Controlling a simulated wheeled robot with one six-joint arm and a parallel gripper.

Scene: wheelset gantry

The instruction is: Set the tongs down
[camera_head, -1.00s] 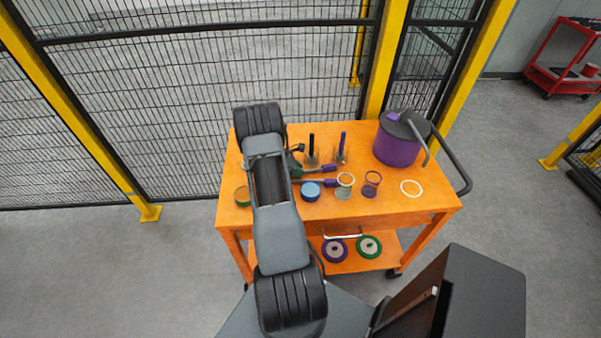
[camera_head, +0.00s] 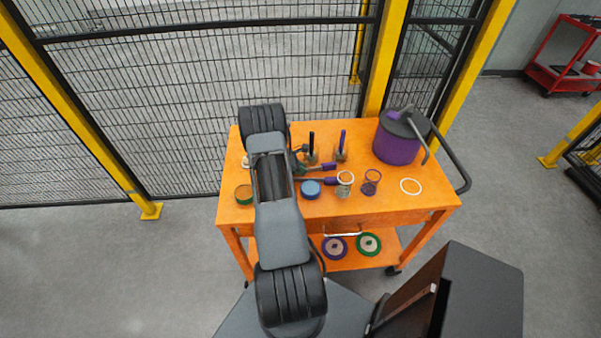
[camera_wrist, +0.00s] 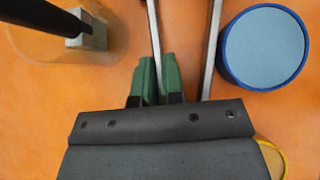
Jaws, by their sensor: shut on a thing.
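The tongs show in the wrist view as two thin metal strips (camera_wrist: 212,45) running up the picture over the orange top. My gripper (camera_wrist: 158,78) is shut, with its green fingertips on either side of the left strip. In the head view, two purple handle ends (camera_head: 329,167) that look like the tongs' point right from beside my arm. The rest of the tongs is hidden under my gripper and arm. I cannot tell whether the tongs touch the orange cart top (camera_head: 395,205).
A blue tin (camera_wrist: 265,47) stands close right of the tongs in the wrist view. A black-handled tool (camera_wrist: 90,28) in a clear holder is on the left. A purple pot (camera_head: 397,147), a white ring (camera_head: 411,186) and a purple cup (camera_head: 371,182) stand farther right on the cart.

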